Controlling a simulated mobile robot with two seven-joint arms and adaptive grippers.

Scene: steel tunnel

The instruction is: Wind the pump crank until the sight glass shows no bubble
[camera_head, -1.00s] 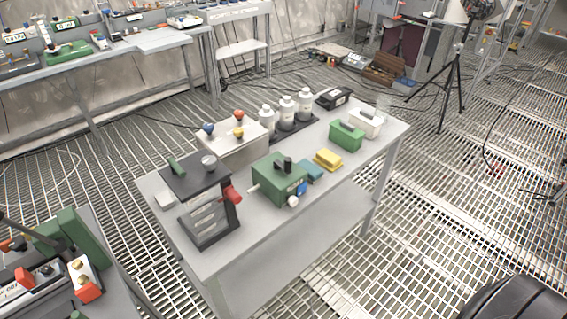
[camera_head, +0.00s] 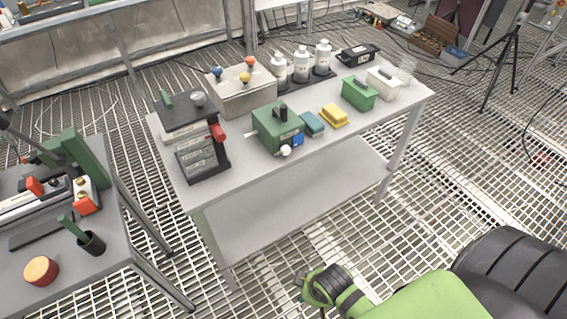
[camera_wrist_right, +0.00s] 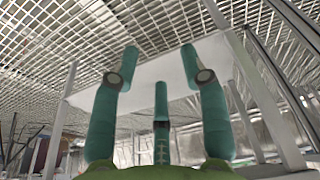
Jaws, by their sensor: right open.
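A black stand (camera_head: 201,137) with pale labelled panels stands at the table's left end in the head view. A green grip (camera_head: 166,98) and a small clear dome (camera_head: 198,99) sit on its top, and a red knob (camera_head: 218,132) is on its right side. I cannot tell whether the dome is the sight glass, or see any bubble. A green box (camera_head: 277,128) with a black top knob and a white round knob stands to its right. My right gripper (camera_wrist_right: 160,62) is open and empty in the wrist view, its teal fingers apart, away from these things. My left gripper is out of view.
The table (camera_head: 240,181) also holds a beige box (camera_head: 240,97) with coloured knobs, white bottles (camera_head: 302,63), a yellow block (camera_head: 334,116) and a green case (camera_head: 358,93). A second bench (camera_head: 75,262) stands at left.

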